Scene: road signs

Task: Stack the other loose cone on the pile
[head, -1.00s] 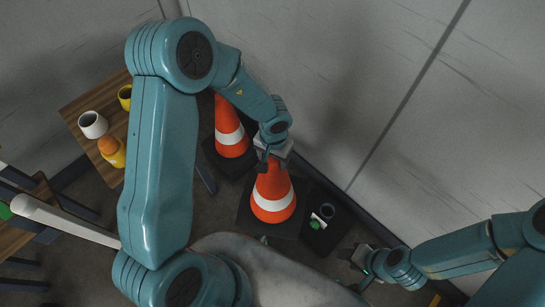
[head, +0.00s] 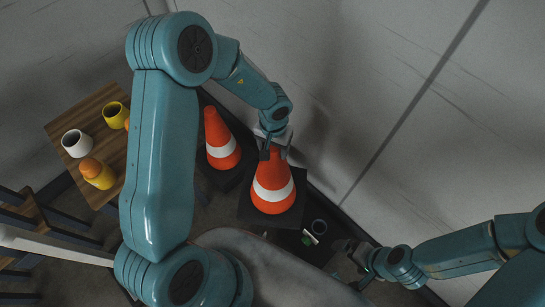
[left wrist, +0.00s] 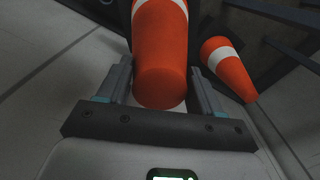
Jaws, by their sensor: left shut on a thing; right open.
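An orange cone with a white band (head: 273,184) is upright in the middle of the head view, with a dark square base. My left gripper (head: 275,152) is shut on its top; the left wrist view shows this cone (left wrist: 160,65) between the two fingers. A second orange cone (head: 219,137) stands to the left and behind, partly covered by my left arm; it also shows at the right of the left wrist view (left wrist: 229,67). My right gripper (head: 352,262) is open and empty at the lower right. I cannot tell whether the held cone is one or several nested.
A wooden table (head: 75,135) on the left bears a white mug (head: 76,143), a yellow mug (head: 115,114) and a yellow bottle with an orange top (head: 97,173). A dark box-like thing with a ring (head: 319,227) lies right of the held cone. A grey wall rises behind.

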